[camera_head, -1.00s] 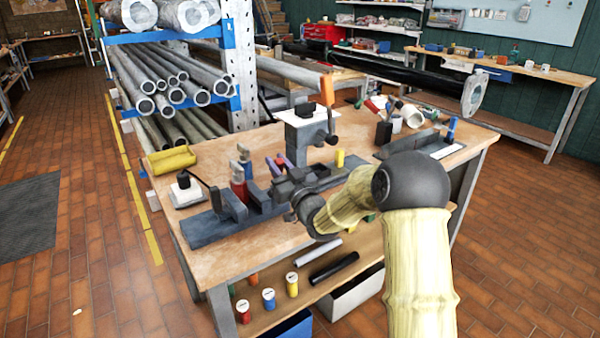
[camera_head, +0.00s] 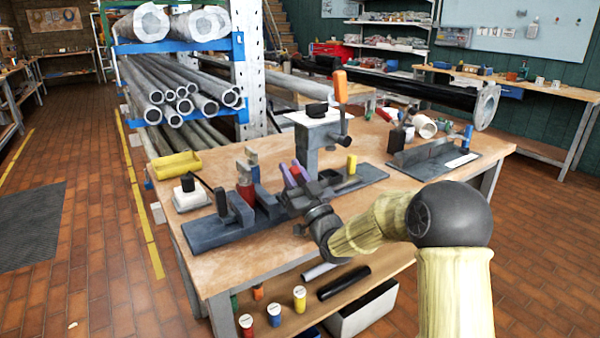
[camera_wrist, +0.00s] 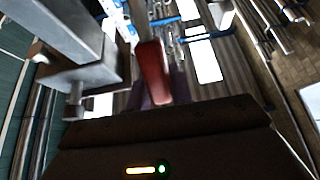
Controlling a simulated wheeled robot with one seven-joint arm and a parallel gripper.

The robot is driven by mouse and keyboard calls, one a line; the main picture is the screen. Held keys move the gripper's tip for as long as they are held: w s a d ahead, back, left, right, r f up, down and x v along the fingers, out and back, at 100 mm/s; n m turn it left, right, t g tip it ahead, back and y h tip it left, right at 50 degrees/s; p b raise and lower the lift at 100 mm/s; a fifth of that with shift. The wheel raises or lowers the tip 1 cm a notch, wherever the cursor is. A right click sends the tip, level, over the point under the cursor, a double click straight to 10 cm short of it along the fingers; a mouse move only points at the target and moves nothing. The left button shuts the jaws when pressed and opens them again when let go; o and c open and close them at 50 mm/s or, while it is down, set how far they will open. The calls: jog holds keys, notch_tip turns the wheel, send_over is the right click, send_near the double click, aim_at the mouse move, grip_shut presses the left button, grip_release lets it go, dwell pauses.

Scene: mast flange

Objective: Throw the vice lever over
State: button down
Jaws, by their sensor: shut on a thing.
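The vice (camera_head: 268,206) is a dark grey assembly on a long grey base plate on the wooden bench. In the wrist view a red lever handle (camera_wrist: 153,72) on a grey rod stands in front of my gripper (camera_wrist: 156,95), between its purple fingers. In the head view my gripper (camera_head: 293,174) reaches in from the right over the vice, its purple fingers pointing up and left. It is shut on the red handle. The lever's pivot is hidden behind my gripper and wrist in the head view.
Behind the vice stands a grey post (camera_head: 308,150) with an upright orange handle (camera_head: 340,86). The bench's front left corner is clear.

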jog(key=c, duration=1.2)
grip_release()
jog(key=shift+w+d+f, duration=0.15)
jog(key=shift+d, duration=0.05)
jog(key=shift+c, duration=0.2)
jog(key=shift+a, duration=0.25)
jog(key=shift+r, duration=0.75)
jog(key=r+p, duration=0.1)
jog(key=r, duration=0.3)
jog(key=r+p, duration=0.1)
jog(key=r, duration=0.3)
jog(key=shift+s+r, duration=0.2)
jog(key=shift+r, duration=0.15)
